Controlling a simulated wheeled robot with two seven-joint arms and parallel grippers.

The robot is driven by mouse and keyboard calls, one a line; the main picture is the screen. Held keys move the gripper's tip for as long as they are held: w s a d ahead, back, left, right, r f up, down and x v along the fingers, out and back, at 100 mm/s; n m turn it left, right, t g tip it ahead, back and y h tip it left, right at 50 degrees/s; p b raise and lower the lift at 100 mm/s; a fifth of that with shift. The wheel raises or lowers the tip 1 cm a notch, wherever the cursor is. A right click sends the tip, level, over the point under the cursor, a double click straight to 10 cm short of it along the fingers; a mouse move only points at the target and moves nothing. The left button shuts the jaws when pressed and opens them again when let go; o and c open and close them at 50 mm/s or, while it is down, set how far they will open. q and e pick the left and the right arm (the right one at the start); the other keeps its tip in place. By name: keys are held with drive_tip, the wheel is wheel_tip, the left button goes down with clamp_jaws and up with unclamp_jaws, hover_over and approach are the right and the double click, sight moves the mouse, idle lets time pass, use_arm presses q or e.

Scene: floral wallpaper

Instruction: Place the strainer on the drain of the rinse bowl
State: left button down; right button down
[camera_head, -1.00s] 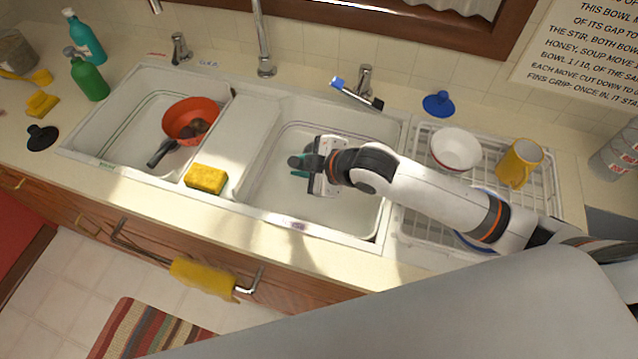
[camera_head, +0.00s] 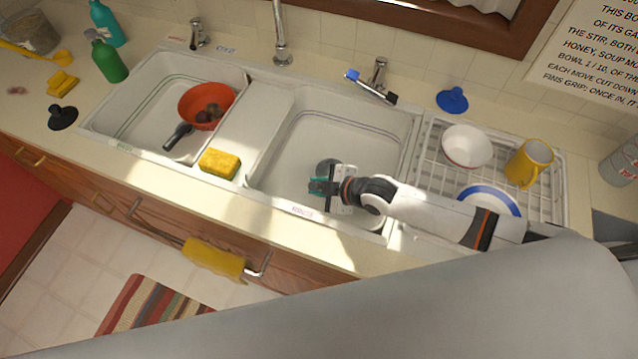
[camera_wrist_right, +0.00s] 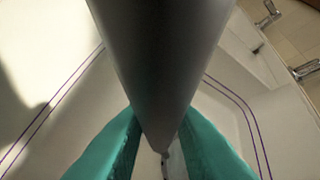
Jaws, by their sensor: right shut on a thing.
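My right gripper (camera_head: 322,186) has teal fingers and is low over the right sink bowl (camera_head: 290,160). In the right wrist view its fingers (camera_wrist_right: 160,150) are shut on a dark grey tapered thing (camera_wrist_right: 160,50), which fills the middle of that view. In the head view a dark grey round top (camera_head: 327,167) shows just behind the fingers; it looks like the held thing, probably the strainer. I cannot tell whether it touches the bowl floor. I cannot make out a drain; the gripper and held thing hide part of the floor. My left gripper is not in view.
The left bowl (camera_head: 140,110) holds an orange bowl (camera_head: 190,97) and a dark handle. A yellow sponge (camera_head: 220,164) lies on the divider's front. A rack (camera_head: 430,150) with dishes stands right. Black (camera_head: 62,118) and blue (camera_head: 452,101) stopper-like things lie on the counter.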

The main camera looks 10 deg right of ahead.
drive_tip(key=c, duration=1.7)
unclamp_jaws()
drive_tip(key=shift+f, duration=0.15)
drive_tip(key=o, duration=0.4)
drive_tip(key=shift+o, duration=0.2)
drive_tip(key=shift+r, duration=0.3)
drive_tip(key=b+v, duration=0.1)
drive_tip(key=v, duration=1)
drive_tip(key=shift+s+d+r, duration=0.2)
drive_tip(key=shift+s+d, duration=0.1)
